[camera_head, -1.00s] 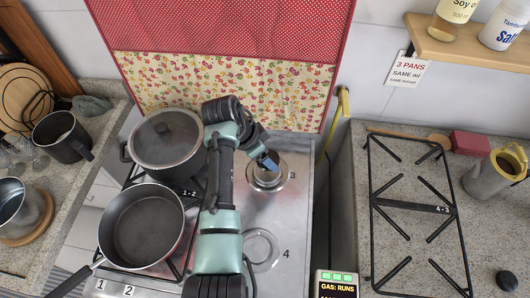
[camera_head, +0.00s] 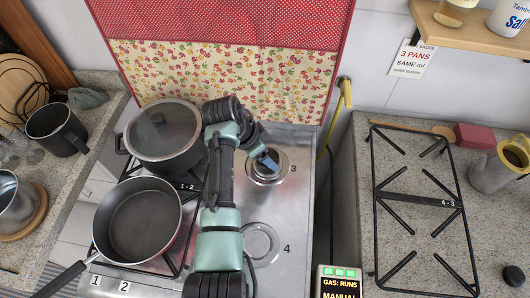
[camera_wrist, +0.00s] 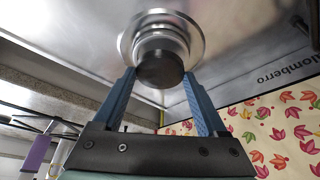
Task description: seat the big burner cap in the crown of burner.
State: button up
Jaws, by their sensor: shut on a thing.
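My gripper (camera_head: 270,160) is over the metal burner marked 3 (camera_head: 254,178) on the steel hob. In the wrist view, the blue fingers of my gripper (camera_wrist: 158,76) stand on either side of the dark round burner cap (camera_wrist: 160,70), shut on it. The shiny stepped crown of the burner (camera_wrist: 160,38) shows directly behind the cap. The cap overlaps the crown in this view; I cannot tell whether they touch. In the head view the cap is hidden or too small to make out.
A lidded pot (camera_head: 163,135) and a frying pan (camera_head: 137,222) stand left of my arm. Burner place 4 (camera_head: 259,243) shows a flat ring. A pan grate (camera_head: 415,200) and a small black disc (camera_head: 514,276) lie on the right counter. A patterned splash panel (camera_head: 230,75) stands behind.

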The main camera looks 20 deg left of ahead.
jog(key=shift+f+b, duration=0.35)
jog(key=shift+f, duration=0.3)
dwell(0.8)
dwell(0.3)
jog(key=o, duration=1.3)
jog(key=shift+r+p, duration=3.15)
jog(key=shift+r, duration=0.4)
